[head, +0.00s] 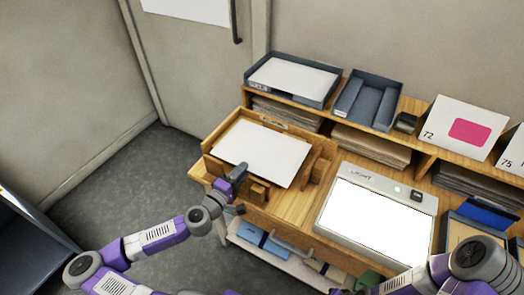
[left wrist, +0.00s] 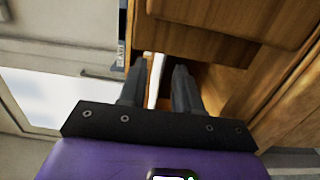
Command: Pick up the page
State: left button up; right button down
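The white page (head: 262,152) lies on a wooden stand (head: 215,166) with raised blocks at its sides, at the left end of the wooden desk. It overhangs the stand's blocks in places. My left gripper (head: 238,174) is at the stand's front, close to the page's near edge. In the left wrist view its two dark fingers (left wrist: 157,85) are apart, with a thin white strip (left wrist: 154,82) between them, which looks like the page's edge. I cannot tell whether they touch it. My right arm shows at the lower right of the head view; its gripper is out of frame.
A lit light box (head: 375,215) lies on the desk to the right. Behind, a shelf bears a grey tray (head: 333,92) with white paper, an empty grey tray (head: 368,101) and a card marked 72 (head: 462,128). Folders (head: 262,243) lie on a low shelf below.

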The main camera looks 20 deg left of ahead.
pick_arm(q)
jog(key=w, duration=0.2)
jog(key=w+b, duration=0.1)
jog(key=w, duration=0.1)
jog(key=shift+d+f, duration=0.1)
jog(key=shift+d, duration=0.15)
jog(key=shift+c, duration=0.2)
grip_shut()
